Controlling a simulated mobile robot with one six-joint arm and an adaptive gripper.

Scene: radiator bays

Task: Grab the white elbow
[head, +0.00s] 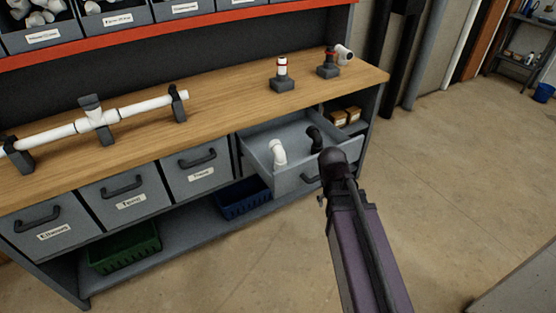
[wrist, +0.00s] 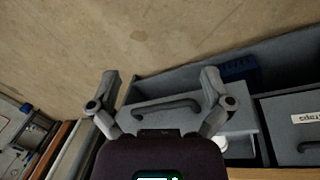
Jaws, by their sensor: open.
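The white elbow (head: 278,152) stands in the open grey drawer (head: 258,157) under the workbench, left of a black elbow (head: 314,138). In the wrist view a small white patch (wrist: 219,143) shows beside my right finger, inside the drawer; it is probably the white elbow, mostly hidden. My gripper (wrist: 160,77) is open, its two fingers spread wide with nothing between them. The drawer front and its black handle (wrist: 166,105) lie beyond the fingers. In the head view my arm is at the drawer's right front corner, and the fingers cannot be made out.
White pipework (head: 97,119) rests in dark holders on the bench top (head: 217,103). Closed labelled drawers (head: 195,172) are to the left. A blue bin (head: 243,199) and a green bin (head: 125,249) stand on the lower shelf. The floor (head: 450,170) to the right is clear.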

